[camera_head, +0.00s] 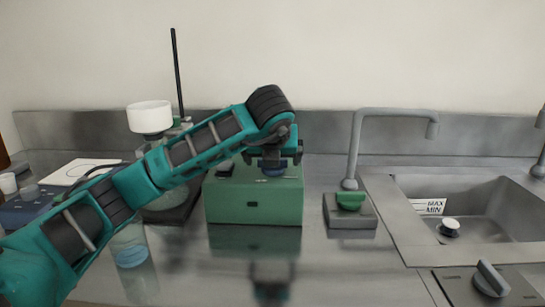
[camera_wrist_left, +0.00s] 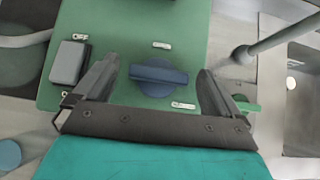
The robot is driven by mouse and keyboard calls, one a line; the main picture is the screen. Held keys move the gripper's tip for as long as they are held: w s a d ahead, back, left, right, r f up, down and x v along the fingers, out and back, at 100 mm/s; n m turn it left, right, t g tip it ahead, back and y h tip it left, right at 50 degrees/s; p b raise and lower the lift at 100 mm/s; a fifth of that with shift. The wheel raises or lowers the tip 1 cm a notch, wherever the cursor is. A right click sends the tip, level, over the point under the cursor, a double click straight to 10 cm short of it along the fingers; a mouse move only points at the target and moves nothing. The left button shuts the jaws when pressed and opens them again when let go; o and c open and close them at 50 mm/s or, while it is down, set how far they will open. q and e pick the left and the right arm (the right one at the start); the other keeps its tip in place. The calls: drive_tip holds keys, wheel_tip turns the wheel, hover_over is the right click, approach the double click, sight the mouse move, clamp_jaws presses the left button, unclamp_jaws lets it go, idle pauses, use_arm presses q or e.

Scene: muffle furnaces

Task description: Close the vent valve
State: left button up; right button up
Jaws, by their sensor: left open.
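A green box (camera_head: 253,205) stands on the steel counter, with a blue rotary knob (camera_wrist_left: 158,77) on its top face. The knob also shows in the head view (camera_head: 274,172), partly covered by the gripper. In the wrist view its raised grip bar runs roughly left to right. My left gripper (camera_head: 273,161) is over the right part of the box, pointing down. In the wrist view its two fingers are apart, one on each side of the knob, with visible gaps. No contact shows. Whether the fingertips reach down to knob height is unclear. My right gripper is not in view.
A grey block (camera_wrist_left: 70,62) sits on the box top, left of the knob. A green knob on a grey base (camera_head: 350,201), a faucet (camera_head: 356,140) and a sink (camera_head: 480,205) are to the right. Glassware (camera_head: 130,250) stands left, near my arm.

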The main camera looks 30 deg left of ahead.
use_arm(q)
drive_tip(key=p+v, duration=0.3)
drive_tip(key=v, duration=1)
idle(0.4)
drive_tip(key=shift+f, duration=0.1)
